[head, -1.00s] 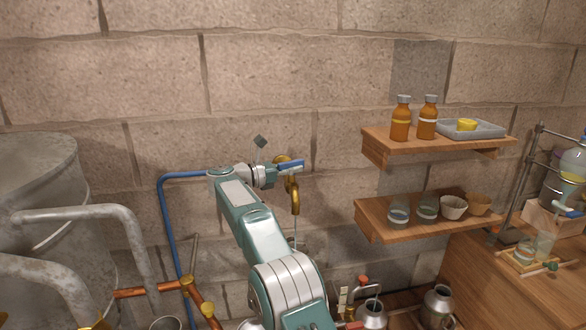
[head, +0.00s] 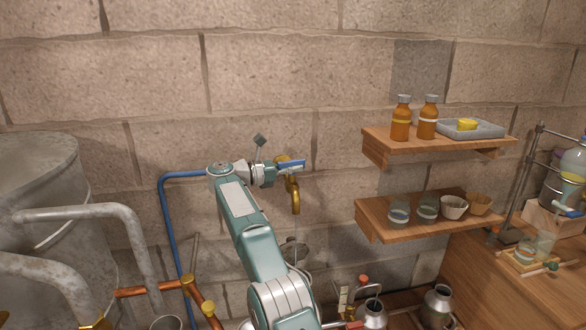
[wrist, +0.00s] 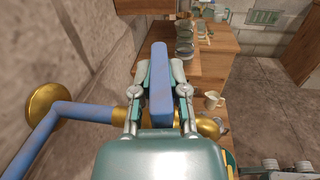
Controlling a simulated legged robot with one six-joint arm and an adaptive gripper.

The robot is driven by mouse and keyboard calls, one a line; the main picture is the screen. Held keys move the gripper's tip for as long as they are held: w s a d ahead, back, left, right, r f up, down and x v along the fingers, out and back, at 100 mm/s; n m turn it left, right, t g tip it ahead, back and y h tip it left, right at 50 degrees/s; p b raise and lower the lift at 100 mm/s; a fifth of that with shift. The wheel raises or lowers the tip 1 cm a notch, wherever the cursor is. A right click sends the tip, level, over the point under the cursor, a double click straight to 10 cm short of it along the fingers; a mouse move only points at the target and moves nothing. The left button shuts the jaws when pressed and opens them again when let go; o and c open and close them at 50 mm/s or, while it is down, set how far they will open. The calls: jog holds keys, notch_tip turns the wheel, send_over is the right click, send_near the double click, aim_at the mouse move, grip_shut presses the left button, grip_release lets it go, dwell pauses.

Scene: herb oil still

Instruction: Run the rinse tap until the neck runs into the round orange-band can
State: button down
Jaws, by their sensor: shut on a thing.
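The brass rinse tap (head: 295,197) is on the block wall, its spout pointing down. My gripper (head: 277,171) is shut on its blue lever (head: 292,165). In the wrist view the lever (wrist: 160,82) stands between the two fingers of the gripper (wrist: 160,92), with the brass tap body (wrist: 208,125) beneath. I cannot make out an orange band on either. My arm hides part of the floor below the tap.
A blue pipe (head: 168,225) runs along the wall to the tap. A large metal still (head: 40,185) with thick pipes stands left, copper pipes (head: 145,291) beside it. Two wooden shelves (head: 385,222) with bottles and cups, and a wooden bench (head: 520,295), are right.

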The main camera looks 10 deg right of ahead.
jog(key=c, duration=0.6)
grip_release()
jog(key=shift+w, duration=0.15)
jog(key=shift+c, duration=0.2)
jog(key=shift+r+n+t, duration=0.1)
jog(key=shift+n+t, duration=0.2)
jog(key=shift+t, duration=0.1)
jog(key=shift+n+t, duration=0.3)
jog(key=shift+t, duration=0.2)
jog(key=v, duration=1)
jog(key=shift+a, duration=0.4)
